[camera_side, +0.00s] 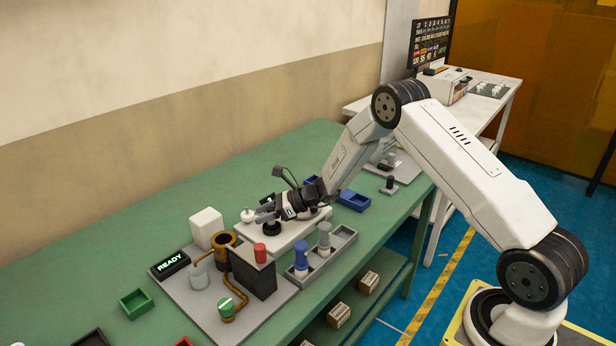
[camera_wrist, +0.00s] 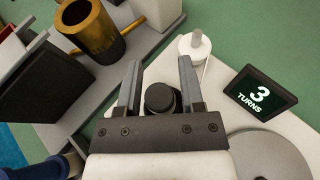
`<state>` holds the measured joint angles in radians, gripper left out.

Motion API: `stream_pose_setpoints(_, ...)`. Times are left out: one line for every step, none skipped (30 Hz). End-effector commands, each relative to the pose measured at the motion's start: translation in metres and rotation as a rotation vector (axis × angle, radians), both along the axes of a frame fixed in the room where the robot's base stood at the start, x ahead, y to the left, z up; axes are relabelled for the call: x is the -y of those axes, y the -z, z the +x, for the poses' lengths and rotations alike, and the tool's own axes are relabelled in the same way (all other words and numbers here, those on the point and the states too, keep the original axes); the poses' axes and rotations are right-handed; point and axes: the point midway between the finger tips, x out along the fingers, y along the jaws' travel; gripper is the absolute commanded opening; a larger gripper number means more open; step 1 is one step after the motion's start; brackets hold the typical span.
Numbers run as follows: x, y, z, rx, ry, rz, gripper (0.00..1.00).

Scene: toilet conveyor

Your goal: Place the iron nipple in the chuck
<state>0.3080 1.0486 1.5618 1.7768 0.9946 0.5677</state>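My gripper (camera_wrist: 160,68) is open; its two fingers stand either side of a black round piece (camera_wrist: 160,98) with a narrow gap at each side. This piece could be the iron nipple or the chuck's top; I cannot tell which. In the side view my gripper (camera_side: 262,213) is low over the white station, and a black stand (camera_side: 271,228) shows beneath it. A white round spool-like piece with a grey pin (camera_wrist: 196,46) stands just beyond the fingertips; it also shows in the side view (camera_side: 247,215).
A display reading "3 TURNS" (camera_wrist: 260,95) and a grey disc (camera_wrist: 270,155) are right of the fingers. A copper-coloured cup (camera_side: 223,240), a dark block with a red cap (camera_side: 260,253) and a grey tray (camera_side: 335,247) with fittings stand close by. Blue bins (camera_side: 354,200) lie behind.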

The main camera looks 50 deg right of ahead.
Motion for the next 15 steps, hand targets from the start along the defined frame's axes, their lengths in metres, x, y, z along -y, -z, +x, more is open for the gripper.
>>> stream_pose_setpoints(0.0,-0.0001,0.0,0.0,0.0,0.0,0.65)
stream_pose_setpoints(0.0,-0.0001,0.0,0.0,0.0,0.0,0.65)
stream_pose_setpoints(0.0,-0.0002,0.0,0.0,0.0,0.0,0.65)
stream_pose_setpoints(0.0,-0.0001,0.0,0.0,0.0,0.0,0.65)
stream_pose_setpoints(0.0,-0.0002,0.0,0.0,0.0,0.0,0.65)
stream_pose_setpoints(0.0,-0.0002,0.0,0.0,0.0,0.0,0.65)
stream_pose_setpoints(0.0,-0.0001,0.0,0.0,0.0,0.0,0.65)
stream_pose_setpoints(0.0,-0.0002,0.0,0.0,0.0,0.0,0.65)
stream_pose_setpoints(0.0,-0.0002,0.0,0.0,0.0,0.0,0.65)
stream_pose_setpoints(0.0,-0.0003,0.0,0.0,0.0,0.0,0.65)
stream_pose_setpoints(0.0,-0.0006,0.0,0.0,0.0,0.0,0.65)
stream_pose_setpoints(0.0,-0.0011,0.0,0.0,0.0,0.0,0.65)
stream_pose_setpoints(0.0,-0.0017,0.0,0.0,0.0,0.0,0.65)
stream_pose_setpoints(0.0,-0.0025,0.0,0.0,0.0,0.0,0.65)
stream_pose_setpoints(0.0,-0.0039,0.0,0.0,0.0,0.0,0.65)
